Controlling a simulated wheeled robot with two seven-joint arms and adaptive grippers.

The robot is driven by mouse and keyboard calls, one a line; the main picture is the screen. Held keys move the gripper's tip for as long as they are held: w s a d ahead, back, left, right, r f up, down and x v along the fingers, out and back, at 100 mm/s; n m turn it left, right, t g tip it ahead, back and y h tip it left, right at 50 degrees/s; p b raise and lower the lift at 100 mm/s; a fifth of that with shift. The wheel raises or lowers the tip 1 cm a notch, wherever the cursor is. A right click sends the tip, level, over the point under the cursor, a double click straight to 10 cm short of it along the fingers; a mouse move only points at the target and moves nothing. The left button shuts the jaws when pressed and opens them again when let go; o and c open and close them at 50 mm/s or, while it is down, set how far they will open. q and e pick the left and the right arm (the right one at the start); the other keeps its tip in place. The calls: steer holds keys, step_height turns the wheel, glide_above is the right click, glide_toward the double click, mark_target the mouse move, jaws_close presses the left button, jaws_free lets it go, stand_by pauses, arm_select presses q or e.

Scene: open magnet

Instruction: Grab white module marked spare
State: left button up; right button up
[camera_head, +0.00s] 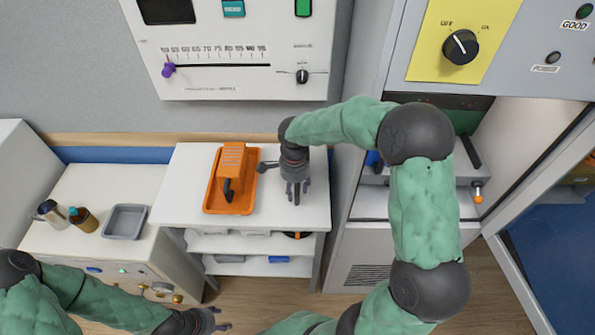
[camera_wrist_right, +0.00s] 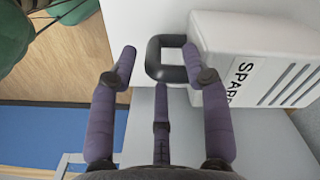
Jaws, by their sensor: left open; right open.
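The white module marked SPARE (camera_wrist_right: 255,65) is at the upper right of the right wrist view, with its black lettering and slots showing. Its dark loop handle (camera_wrist_right: 154,58) sticks out to the left. My right gripper (camera_wrist_right: 158,65) is open, its purple fingers on either side of the handle; I cannot tell whether they touch it. In the head view my right gripper (camera_head: 297,190) is over the right part of the white cart top (camera_head: 185,195). The module is not clearly visible there against the white surface. My left gripper (camera_head: 207,322) is open and empty at the bottom.
An orange tray (camera_head: 211,203) holding an orange module (camera_head: 231,160) is just left of my right gripper. A grey tray (camera_head: 124,222), a brown bottle (camera_head: 84,220) and a metal flask (camera_head: 52,213) stand on the left counter. An open cabinet door (camera_head: 545,200) is at right.

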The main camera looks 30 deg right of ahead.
steer(key=shift+s+f, duration=0.15)
steer(key=shift+f, duration=0.25)
steer(key=f, duration=0.2)
steer(key=f+b, duration=0.1)
steer(key=f, duration=0.1)
steer(key=shift+s+f, duration=0.1)
steer(key=shift+s, duration=0.15)
jaws_close()
